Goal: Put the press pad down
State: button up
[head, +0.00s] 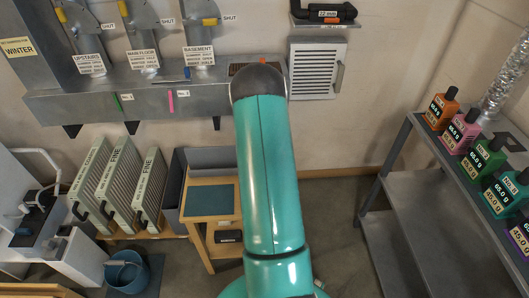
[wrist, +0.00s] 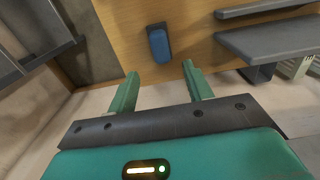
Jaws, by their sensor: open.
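My gripper (wrist: 160,70) is open in the wrist view, its two green fingers apart with nothing held between them. Just beyond the fingertips, a small blue block with a dark end (wrist: 159,43) rests against a wooden surface (wrist: 120,22). It is apart from both fingers. I cannot tell for certain whether this block is the press pad. In the head view my teal arm reaches away toward the wall shelf, and my gripper is hidden behind it. No press pad can be made out clearly there.
A wooden stand (head: 196,242) with a dark green mat (head: 211,200) stands left of my arm. Slatted filters (head: 122,182) and a blue bucket (head: 127,273) are farther left. A grey metal shelf unit (head: 408,205) with several coloured bottles stands right. Floor is clear between arm and shelf unit.

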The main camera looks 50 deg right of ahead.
jog(key=w+a+r+n+t, duration=0.1)
jog(key=w+a+r+n, duration=0.1)
jog(key=a+r, duration=1.1)
jog(key=w+a+r+n+t, duration=0.2)
jog(key=a+r, duration=1)
jog(key=a, duration=0.1)
jog(key=s+a+r+n+t, duration=0.1)
jog(key=s+a+r+n, duration=0.2)
jog(key=s+a, duration=0.6)
jog(key=s+a+r+n+t, duration=0.1)
jog(key=s+a+r+n, duration=0.1)
jog(key=s+a, duration=0.7)
jog(key=a+r, duration=0.1)
jog(key=a, duration=0.3)
jog(key=shift+a+r+n+t, duration=0.3)
jog(key=shift+a+n, duration=0.05)
jog(key=shift+n, duration=0.05)
jog(key=c, duration=0.3)
jog(key=shift+d, duration=0.1)
